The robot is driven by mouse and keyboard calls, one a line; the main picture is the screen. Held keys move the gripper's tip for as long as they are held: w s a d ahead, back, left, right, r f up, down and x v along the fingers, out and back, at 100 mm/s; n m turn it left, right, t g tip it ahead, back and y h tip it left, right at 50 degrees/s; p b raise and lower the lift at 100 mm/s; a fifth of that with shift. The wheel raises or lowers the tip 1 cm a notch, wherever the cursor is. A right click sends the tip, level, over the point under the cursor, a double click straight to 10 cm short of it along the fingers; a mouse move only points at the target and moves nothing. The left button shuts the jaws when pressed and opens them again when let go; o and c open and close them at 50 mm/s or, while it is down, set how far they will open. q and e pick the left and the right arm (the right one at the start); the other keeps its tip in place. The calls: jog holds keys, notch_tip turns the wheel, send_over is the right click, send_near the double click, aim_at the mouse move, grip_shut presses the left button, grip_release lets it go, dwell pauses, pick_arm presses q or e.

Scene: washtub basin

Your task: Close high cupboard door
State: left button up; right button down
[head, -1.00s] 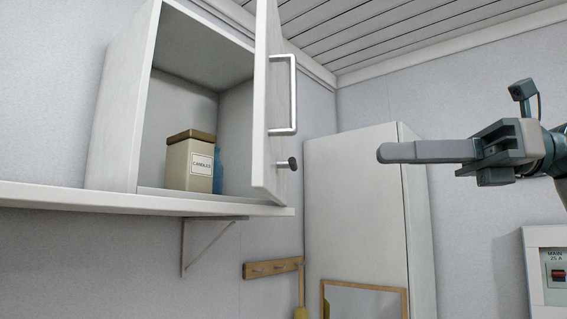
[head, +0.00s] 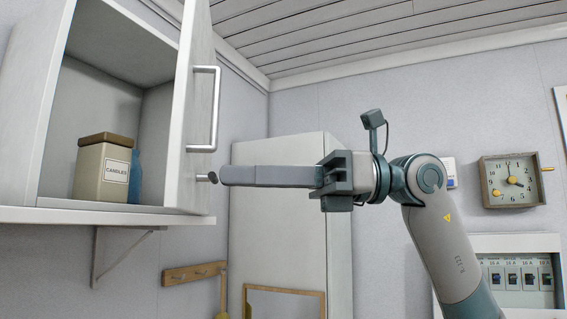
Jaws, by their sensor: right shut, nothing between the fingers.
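The high cupboard (head: 35,120) stands on a white wall shelf at the left, with its front open. Its door (head: 188,120) stands open, swung out at the cupboard's right side. The door carries a silver bar handle (head: 216,110) and a small dark knob (head: 212,178) low down. My right gripper (head: 224,176) is shut and empty. Its fingertips point left and appear right beside the knob, on the door's outer side; I cannot tell whether they touch it. My left gripper is not in view.
Inside the cupboard are a candles box (head: 103,168) and a blue item (head: 134,175) behind it. The white shelf (head: 90,215) runs below. A tall white cabinet (head: 285,230) stands behind my gripper. A clock (head: 512,182) and fuse panel (head: 520,275) are on the right wall.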

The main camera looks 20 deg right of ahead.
aim_at(181, 175)
jog(key=a, duration=0.1)
jog(key=a+p, duration=0.1)
jog(key=a, duration=0.1)
jog(key=shift+w+a+r+p, duration=0.1)
jog(key=shift+w+a+p, duration=0.15)
jog(key=shift+a+p, duration=0.05)
jog(key=shift+a, duration=0.5)
jog(key=shift+w, duration=0.15)
